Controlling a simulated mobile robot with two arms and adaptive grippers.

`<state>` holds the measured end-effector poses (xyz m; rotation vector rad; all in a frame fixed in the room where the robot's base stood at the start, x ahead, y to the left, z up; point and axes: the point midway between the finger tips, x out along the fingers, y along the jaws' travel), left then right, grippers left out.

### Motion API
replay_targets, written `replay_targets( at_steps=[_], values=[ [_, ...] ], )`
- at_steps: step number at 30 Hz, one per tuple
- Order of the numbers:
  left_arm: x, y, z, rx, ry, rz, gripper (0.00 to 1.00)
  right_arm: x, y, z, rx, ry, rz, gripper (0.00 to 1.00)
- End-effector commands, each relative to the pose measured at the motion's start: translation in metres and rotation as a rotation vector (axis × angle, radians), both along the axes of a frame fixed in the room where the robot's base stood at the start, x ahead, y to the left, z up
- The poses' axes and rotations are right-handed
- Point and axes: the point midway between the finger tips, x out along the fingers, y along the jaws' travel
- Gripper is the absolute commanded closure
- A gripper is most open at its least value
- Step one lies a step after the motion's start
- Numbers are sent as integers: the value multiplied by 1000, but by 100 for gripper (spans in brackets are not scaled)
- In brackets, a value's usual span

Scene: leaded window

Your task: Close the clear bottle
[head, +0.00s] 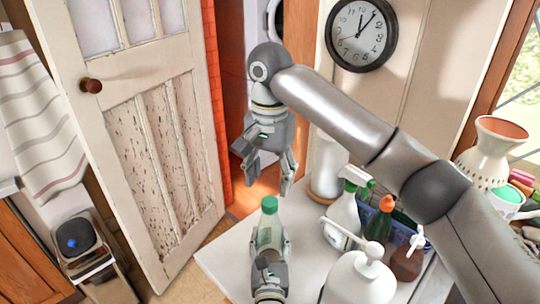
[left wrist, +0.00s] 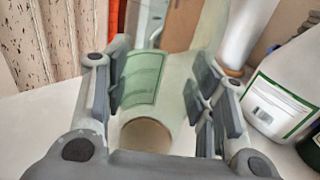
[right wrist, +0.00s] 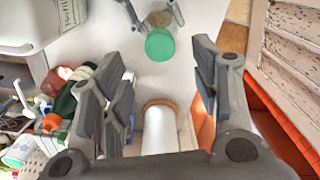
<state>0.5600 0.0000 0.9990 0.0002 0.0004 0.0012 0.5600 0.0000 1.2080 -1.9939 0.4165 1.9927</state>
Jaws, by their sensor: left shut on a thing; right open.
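The clear bottle (head: 268,236) stands on the white counter with a green cap (head: 269,204) on its top; how tightly the cap sits cannot be told. My left gripper (head: 268,248) is shut around the bottle's body; the bottle's green label (left wrist: 143,78) shows between its fingers in the left wrist view. My right gripper (head: 266,178) is open and empty above the bottle, pointing down. In the right wrist view, the green cap (right wrist: 160,46) lies beyond the open fingertips (right wrist: 160,85), apart from them.
White counter (head: 225,256) has free room left of the bottle. To the right stand a white spray bottle (head: 343,215), a white pump bottle (head: 360,280), a dark green bottle with orange top (head: 381,222) and a brown pump bottle (head: 408,260). A white cylinder (head: 326,172) stands behind.

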Motion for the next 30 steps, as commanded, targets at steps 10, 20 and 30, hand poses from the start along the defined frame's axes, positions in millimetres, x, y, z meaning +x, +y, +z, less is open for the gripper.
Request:
replay_targets(
  at_steps=[10, 20, 30],
  values=[
    [0, 0, 0, 0, 0, 0, 100, 1, -1, 51, -2, -1, -2, 44],
    [0, 0, 0, 0, 0, 0, 100, 0, 0, 56, -1, 0, -1, 44],
    [0, 0, 0, 0, 0, 0, 23, 0, 0, 56, -1, 0, -1, 44]
  ],
)
